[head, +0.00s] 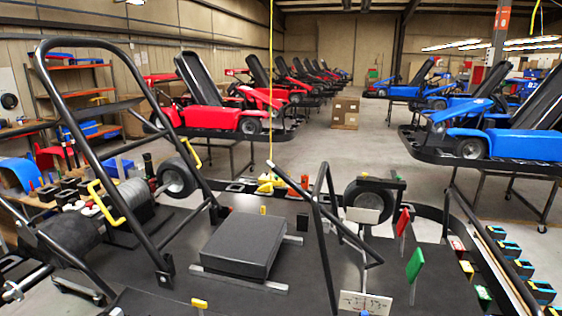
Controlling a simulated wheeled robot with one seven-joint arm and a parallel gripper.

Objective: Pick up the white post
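No piece stands out clearly as the white post in the head view. A small white plate (362,215) stands upright in front of the black wheel at the front of the bare kart. A second white plate (365,303) with dark marks stands at the bottom edge, partly cut off. Thin pale sticks hold up the red flag (403,222) and the green flag (415,264) to their right. I cannot tell whether any of these is the post. My gripper does not show in this view.
A dark kart floor with black tube frames (322,230) and a flat black block (243,246) fills the foreground. Blue-black boxes (522,268) line the right edge.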

